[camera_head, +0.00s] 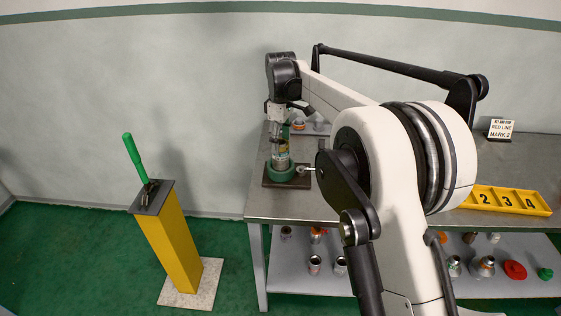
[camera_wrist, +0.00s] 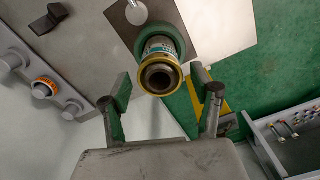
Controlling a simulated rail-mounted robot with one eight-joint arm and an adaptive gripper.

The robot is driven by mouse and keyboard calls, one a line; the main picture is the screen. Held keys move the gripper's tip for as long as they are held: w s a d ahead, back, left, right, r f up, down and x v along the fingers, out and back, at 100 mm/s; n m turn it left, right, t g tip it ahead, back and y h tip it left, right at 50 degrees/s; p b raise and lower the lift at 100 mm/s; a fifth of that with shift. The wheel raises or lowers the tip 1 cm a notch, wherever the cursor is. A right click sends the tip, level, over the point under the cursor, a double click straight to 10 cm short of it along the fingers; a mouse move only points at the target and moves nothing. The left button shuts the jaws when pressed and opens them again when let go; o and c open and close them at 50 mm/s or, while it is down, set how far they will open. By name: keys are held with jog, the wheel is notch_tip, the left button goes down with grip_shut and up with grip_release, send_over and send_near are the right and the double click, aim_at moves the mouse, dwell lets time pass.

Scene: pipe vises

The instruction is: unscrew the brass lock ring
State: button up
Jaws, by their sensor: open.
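The brass lock ring (camera_wrist: 160,74) is a yellowish band around the open end of an upright pipe fitting, which faces the camera in the wrist view. The fitting (camera_head: 281,158) stands in a round green vise (camera_head: 281,173) on a dark plate at the bench's left end. A silver body with a printed label (camera_wrist: 159,47) shows behind the ring. My gripper (camera_wrist: 161,88) is open, its two green-padded fingers apart with the ring's end between and slightly beyond them. In the head view my gripper (camera_head: 277,127) is above the fitting; contact cannot be told there.
A yellow tray numbered 2, 3, 4 (camera_head: 507,201) and a sign (camera_head: 500,129) are on the bench's right. A yellow post (camera_head: 170,237) with a green lever stands left of the bench. A grey holder with fittings, one orange-banded (camera_wrist: 44,88), lies beside the vise.

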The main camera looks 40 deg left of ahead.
jog(key=m, duration=0.6)
jog(key=shift+c, duration=0.5)
jog(key=c, duration=1.1)
jog(key=n, duration=0.7)
jog(key=shift+n, duration=0.3)
jog(key=n, duration=0.4)
jog(key=shift+n, duration=1.3)
